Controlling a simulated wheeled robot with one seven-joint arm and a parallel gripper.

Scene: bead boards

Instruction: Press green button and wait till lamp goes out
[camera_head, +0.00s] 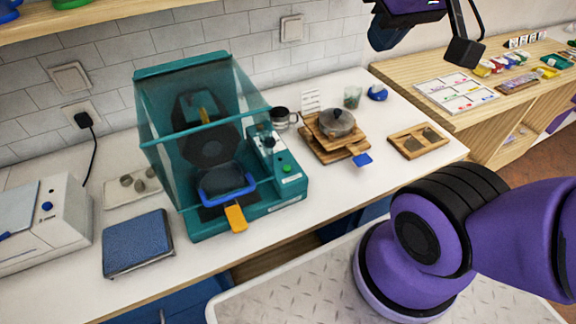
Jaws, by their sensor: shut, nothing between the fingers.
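A teal press machine (250,211) with a clear teal hood stands on the white counter. Its green button (287,168) is on the control box at its right side. A small pale knob or lamp (269,142) sits behind the button; I cannot tell which it is or whether it is lit. A blue-framed plate (226,184) with an orange handle (236,217) is at the machine's front, under a raised dark round plate. My gripper (464,52) is partly in view at the top right, shut and empty, well apart from the button.
A blue pad (137,243) and a white device (45,225) are to the left. A pot (337,122) on wooden boards, a mug (280,118) and a wooden tray (419,141) are to the right. A wooden shelf table (480,112) stands beyond. Counter in front of the button is clear.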

